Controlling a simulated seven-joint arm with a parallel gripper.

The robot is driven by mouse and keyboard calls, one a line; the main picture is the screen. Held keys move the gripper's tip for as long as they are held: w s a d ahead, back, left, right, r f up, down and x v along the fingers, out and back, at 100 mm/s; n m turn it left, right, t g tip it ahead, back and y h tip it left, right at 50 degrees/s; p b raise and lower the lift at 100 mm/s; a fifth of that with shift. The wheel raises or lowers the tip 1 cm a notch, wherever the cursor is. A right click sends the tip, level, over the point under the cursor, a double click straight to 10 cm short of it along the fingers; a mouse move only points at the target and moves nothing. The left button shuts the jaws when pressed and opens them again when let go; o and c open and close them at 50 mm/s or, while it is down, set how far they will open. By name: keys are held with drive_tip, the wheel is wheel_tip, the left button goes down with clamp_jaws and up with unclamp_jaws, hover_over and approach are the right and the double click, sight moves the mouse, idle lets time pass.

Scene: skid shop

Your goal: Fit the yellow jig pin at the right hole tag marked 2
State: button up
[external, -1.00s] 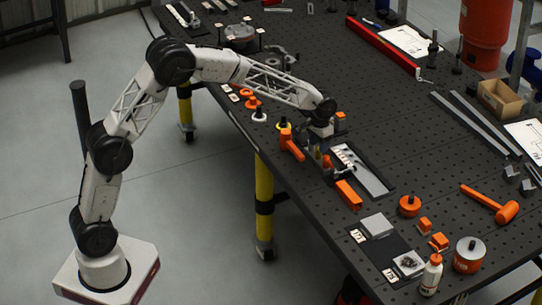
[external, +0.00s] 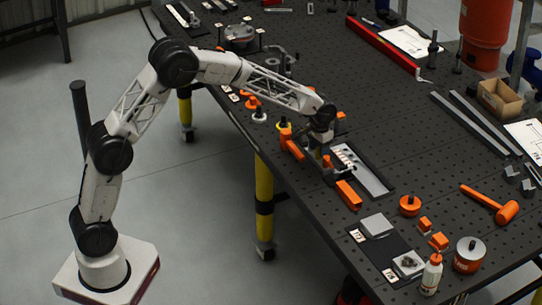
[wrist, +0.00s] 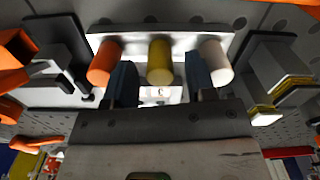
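The yellow jig pin (wrist: 160,62) is in the wrist view, between an orange pin (wrist: 105,63) and a white pin (wrist: 215,62) in front of a pale strip. My gripper (wrist: 161,85) is open, with one dark finger on each side of the yellow pin and gaps visible between. In the external view my gripper (external: 320,142) is low over the table, beside the grey plate (external: 374,180). A small pale tag (wrist: 158,92) shows between the fingers. Its marking is not clear, and I cannot make out a tag marked 2.
Orange clamps stand close on both sides of my gripper, one behind (external: 293,147) and one in front (external: 348,194). An orange knob (external: 410,205), an orange mallet (external: 495,206) and a white bottle (external: 431,274) are to the right.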

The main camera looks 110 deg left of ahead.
drive_tip(key=c, duration=0.9)
drive_tip(key=shift+o, duration=0.2)
drive_tip(key=shift+r, duration=0.15)
drive_tip(key=shift+r, duration=2.85)
drive_tip(key=shift+w, duration=0.1)
drive_tip(key=w+a+r+m, duration=0.1)
drive_tip(key=w+a, duration=0.2)
drive_tip(key=w, duration=1.1)
drive_tip(key=shift+r, duration=0.3)
